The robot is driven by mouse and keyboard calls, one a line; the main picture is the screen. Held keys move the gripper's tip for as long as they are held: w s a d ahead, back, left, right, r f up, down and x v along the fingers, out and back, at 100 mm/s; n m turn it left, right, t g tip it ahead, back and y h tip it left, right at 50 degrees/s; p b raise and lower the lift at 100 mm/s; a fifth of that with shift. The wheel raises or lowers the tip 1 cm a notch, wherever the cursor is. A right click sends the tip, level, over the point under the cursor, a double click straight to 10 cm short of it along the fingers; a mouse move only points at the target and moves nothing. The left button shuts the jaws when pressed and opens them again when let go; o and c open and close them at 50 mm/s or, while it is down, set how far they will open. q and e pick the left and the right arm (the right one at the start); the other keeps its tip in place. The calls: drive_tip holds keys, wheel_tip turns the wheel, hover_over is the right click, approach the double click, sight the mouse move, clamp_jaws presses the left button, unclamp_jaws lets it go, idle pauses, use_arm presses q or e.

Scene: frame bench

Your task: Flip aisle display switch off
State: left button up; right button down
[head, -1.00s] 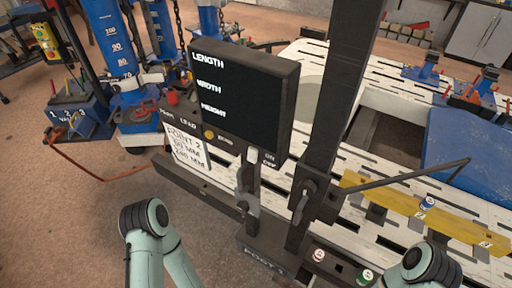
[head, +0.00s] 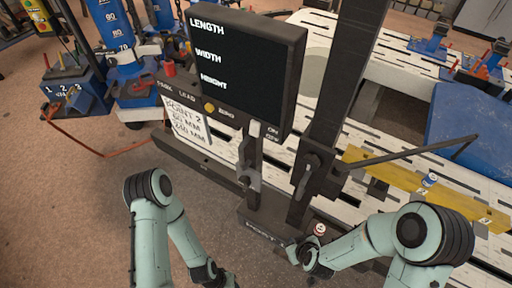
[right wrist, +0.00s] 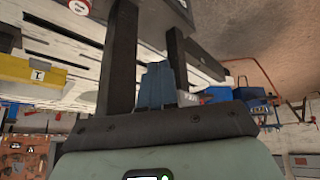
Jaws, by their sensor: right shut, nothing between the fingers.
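The display (head: 240,70) is a dark box on the frame bench, lettered LENGTH, WIDTH and HEIGHT, with a black screen. The switch (head: 254,128) is a small pale piece at its lower right edge, beside ON and OFF lettering. Its exact position is too small to tell. My right gripper (head: 290,245) is low in front of the bench post base, below and apart from the switch.
A dark post (head: 335,80) rises right of the display. A clamp (head: 315,175) and long rod stand beside it. A yellow bar (head: 415,183) lies on the slotted white bench.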

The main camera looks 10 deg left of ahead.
drive_tip(key=w+a+r+n+t+y, duration=0.1)
drive_tip(key=w+a+r+n+t, duration=0.2)
drive_tip(key=r, duration=0.4)
drive_tip(key=w+a+r+n+t, duration=0.1)
drive_tip(key=a+r+n, duration=0.3)
drive_tip(key=r, duration=0.3)
drive_tip(key=s+a+r+n+t+y, duration=0.1)
drive_tip(key=s+a+r+n+t, duration=0.1)
drive_tip(key=r, duration=0.7)
drive_tip(key=s+a+r+n+t+y+b, duration=0.1)
drive_tip(key=a+r+n+t+y, duration=0.1)
drive_tip(key=r+n, duration=0.3)
wheel_tip(320, 180, up, 4)
drive_tip(key=shift+s+a+r+n+t, duration=0.35)
drive_tip(key=shift+a+t, duration=0.25)
drive_tip(key=shift+a, duration=0.2)
drive_tip(key=shift+f+b, duration=0.15)
drive_tip(key=shift+b, duration=0.15)
approach(255, 129)
drive_tip(key=w+a+f, duration=0.3)
drive_tip(key=w, duration=0.1)
drive_tip(key=shift+w+f, duration=0.3)
drive_tip(key=shift+w, duration=0.1)
